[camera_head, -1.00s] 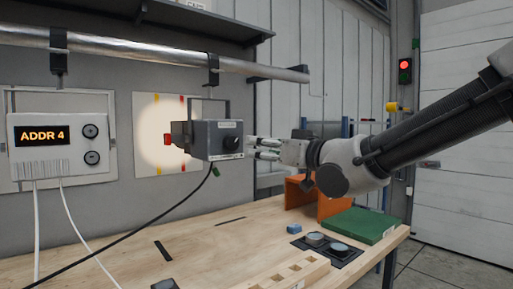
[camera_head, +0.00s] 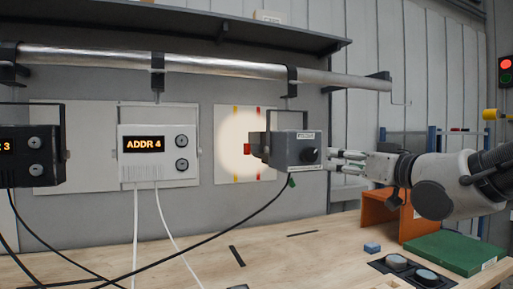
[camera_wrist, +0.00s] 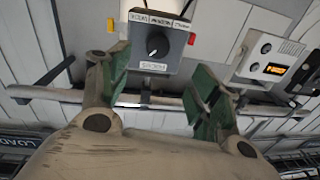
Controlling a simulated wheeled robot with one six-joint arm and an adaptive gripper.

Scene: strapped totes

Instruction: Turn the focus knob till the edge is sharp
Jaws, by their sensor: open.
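The grey lamp box (camera_head: 292,150) hangs from the metal pipe, with a black focus knob (camera_head: 310,155) on its face. The knob also shows in the wrist view (camera_wrist: 157,45), with a white pointer line and a label below it. A pale round light spot (camera_head: 238,140) lies on the white wall panel, between yellow and red marks; its edge looks soft. My gripper (camera_head: 345,161) is just right of the knob, pointing at it. In the wrist view its green-padded fingers (camera_wrist: 160,66) are spread apart with nothing between them, and the knob lies beyond their tips.
A white box reading ADDR 4 (camera_head: 158,155) and a dark box (camera_head: 32,158) hang at left. Black and white cables run down across the bench (camera_head: 275,255). An orange stand (camera_head: 385,213), green case (camera_head: 455,252) and small blue block (camera_head: 372,247) are below my arm.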

